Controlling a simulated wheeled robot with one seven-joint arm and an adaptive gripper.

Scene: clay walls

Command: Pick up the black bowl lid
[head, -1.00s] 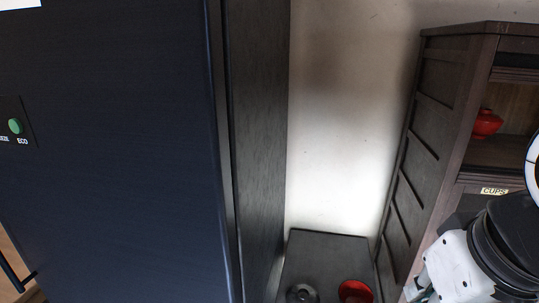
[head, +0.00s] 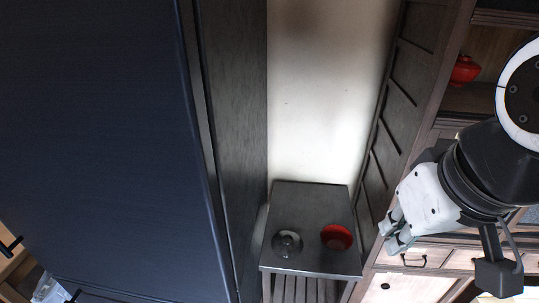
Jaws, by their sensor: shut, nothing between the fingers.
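The black bowl lid (head: 286,243) lies on the left part of a small dark side table (head: 300,204), in the gap between two tall furniture pieces. It is round and dark with a raised ring-like knob at its middle. A red bowl (head: 336,237) sits to its right on the same table top, apart from it. My gripper (head: 391,232) is at the right, in front of the cabinet side, beyond the table's right edge and clear of the lid. Its fingers are shut and empty.
A tall dark blue fridge-like cabinet (head: 100,130) fills the left. A dark wooden cabinet (head: 402,100) with drawers stands on the right, with a red bowl (head: 465,70) on its shelf. A pale wall (head: 320,90) closes the gap behind the table.

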